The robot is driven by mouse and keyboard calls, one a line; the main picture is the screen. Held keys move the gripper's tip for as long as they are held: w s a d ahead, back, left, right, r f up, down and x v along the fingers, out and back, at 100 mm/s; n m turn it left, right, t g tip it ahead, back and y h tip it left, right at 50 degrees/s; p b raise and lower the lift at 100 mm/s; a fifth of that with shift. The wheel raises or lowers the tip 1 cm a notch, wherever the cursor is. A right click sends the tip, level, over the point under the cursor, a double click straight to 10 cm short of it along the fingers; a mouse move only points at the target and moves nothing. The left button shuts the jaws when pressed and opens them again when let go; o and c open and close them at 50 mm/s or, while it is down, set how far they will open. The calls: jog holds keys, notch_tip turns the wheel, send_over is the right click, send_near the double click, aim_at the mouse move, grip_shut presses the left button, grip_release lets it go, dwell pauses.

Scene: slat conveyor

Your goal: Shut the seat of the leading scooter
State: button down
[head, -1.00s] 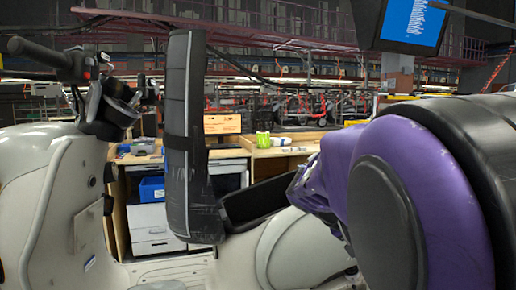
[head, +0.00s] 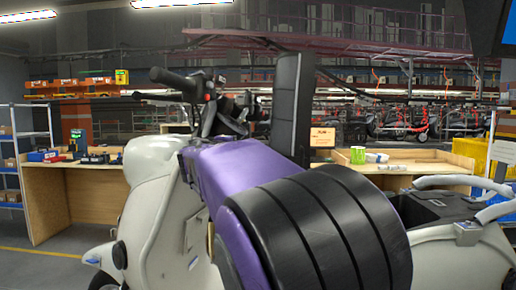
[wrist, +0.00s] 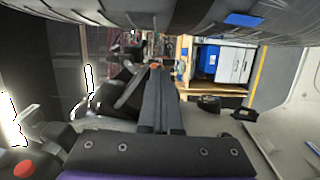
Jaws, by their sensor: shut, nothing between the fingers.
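The leading scooter has a cream body (head: 160,205). Its long black seat (head: 291,100) stands upright, tipped open; its lower part is hidden behind my purple and black arm. The open seat well (head: 440,207) shows to the right of my arm. My gripper (wrist: 158,70) is shut and empty in the wrist view. A dark curved band, which looks like the seat (wrist: 150,18), crosses the top of that view, apart from the fingertips. In the head view my gripper is hidden by my arm, on the handlebar (head: 185,82) side of the seat.
The handlebar with its levers and mirror stands close to my arm. Wooden workbenches stand behind, one at left (head: 75,185) and one at right (head: 410,168) with a green cup (head: 358,154). A grey grab rail (head: 450,181) is at the scooter's rear. Open floor lies at far left.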

jog(key=w+d+p, duration=0.3)
jog(key=w+d, duration=0.3)
jog(key=w, duration=0.2)
jog(key=shift+w+f, duration=0.2)
jog(key=shift+w, duration=0.2)
jog(key=shift+d, duration=0.1)
